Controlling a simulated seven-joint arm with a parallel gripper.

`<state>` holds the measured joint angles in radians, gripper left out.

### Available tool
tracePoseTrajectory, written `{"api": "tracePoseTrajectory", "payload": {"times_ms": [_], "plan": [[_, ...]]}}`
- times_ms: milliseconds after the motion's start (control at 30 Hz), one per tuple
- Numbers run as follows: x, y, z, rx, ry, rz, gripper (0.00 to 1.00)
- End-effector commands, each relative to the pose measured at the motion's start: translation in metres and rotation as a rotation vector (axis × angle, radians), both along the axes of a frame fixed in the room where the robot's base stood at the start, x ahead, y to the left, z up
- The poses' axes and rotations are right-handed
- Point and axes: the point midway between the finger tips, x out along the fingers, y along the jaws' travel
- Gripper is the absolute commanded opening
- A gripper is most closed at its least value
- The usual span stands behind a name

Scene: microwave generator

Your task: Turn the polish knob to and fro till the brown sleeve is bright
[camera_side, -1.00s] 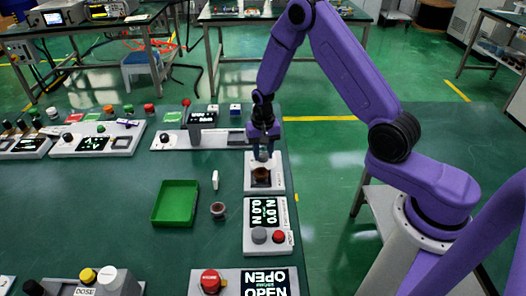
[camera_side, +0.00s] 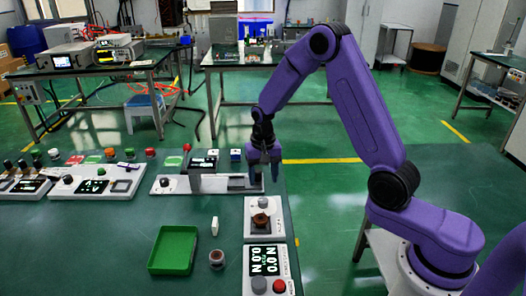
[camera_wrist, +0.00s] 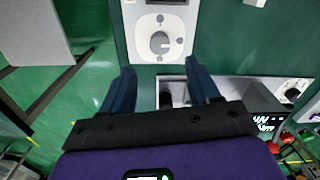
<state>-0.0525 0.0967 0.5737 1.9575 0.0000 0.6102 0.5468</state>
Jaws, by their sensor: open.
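The polish knob (camera_side: 263,203) is a round grey knob at the far end of a white panel (camera_side: 251,237) in the side view. It also shows in the wrist view (camera_wrist: 160,42), beyond my fingertips. The brown sleeve (camera_side: 261,219) sits on the same panel, just nearer than the knob; it looks dull reddish brown, and its fine finish is too small to judge. The wrist view does not show it. My gripper (camera_side: 264,179) is open and empty, pointing down, above and behind the knob, apart from it. It also shows in the wrist view (camera_wrist: 162,80).
A long rail device (camera_side: 220,184) lies behind and left, its right end under my gripper. A green tray (camera_side: 173,250), a small white upright piece (camera_side: 215,226) and a small brown-topped cup (camera_side: 217,258) stand left. A panel with a readout (camera_side: 264,260) is in front.

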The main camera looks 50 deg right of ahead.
Motion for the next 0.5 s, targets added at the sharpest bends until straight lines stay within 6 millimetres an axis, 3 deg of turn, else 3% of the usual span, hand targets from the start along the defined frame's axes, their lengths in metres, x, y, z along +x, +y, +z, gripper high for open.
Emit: {"api": "tracePoseTrajectory", "payload": {"times_ms": [200,500], "plan": [[0.001,0.0,0.047,0.0,-0.005,0.0,0.61],[0.001,0.0,0.084,0.0,-0.002,0.0,0.61]]}}
